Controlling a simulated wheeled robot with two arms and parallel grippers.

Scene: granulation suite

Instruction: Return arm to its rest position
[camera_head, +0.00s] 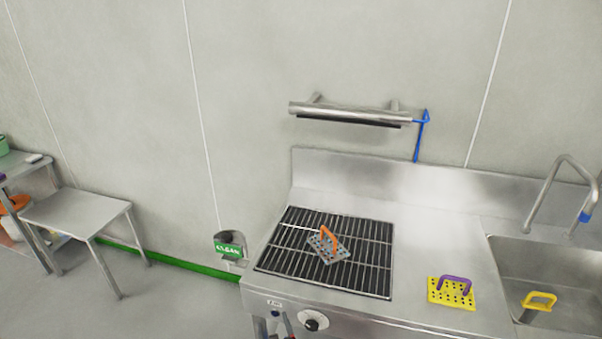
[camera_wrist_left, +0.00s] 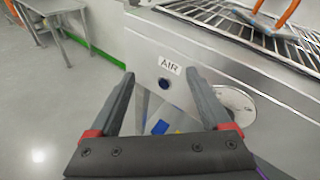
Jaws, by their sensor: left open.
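My left gripper (camera_wrist_left: 160,76) is open in the left wrist view, with its two dark fingers apart and nothing between them. Its fingertips are in front of the steel bench's front panel (camera_wrist_left: 180,60), close to the AIR label (camera_wrist_left: 169,66). Most of the left arm is hidden from view. My right gripper is in neither view.
A slatted grate (camera_head: 290,262) holds a grey perforated plate (camera_head: 328,251) with an orange handle. A yellow perforated plate (camera_head: 441,296) lies on the bench left of the sink (camera_head: 508,262). A knob (camera_head: 316,321) sticks out in front. Open floor (camera_head: 180,305) is left.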

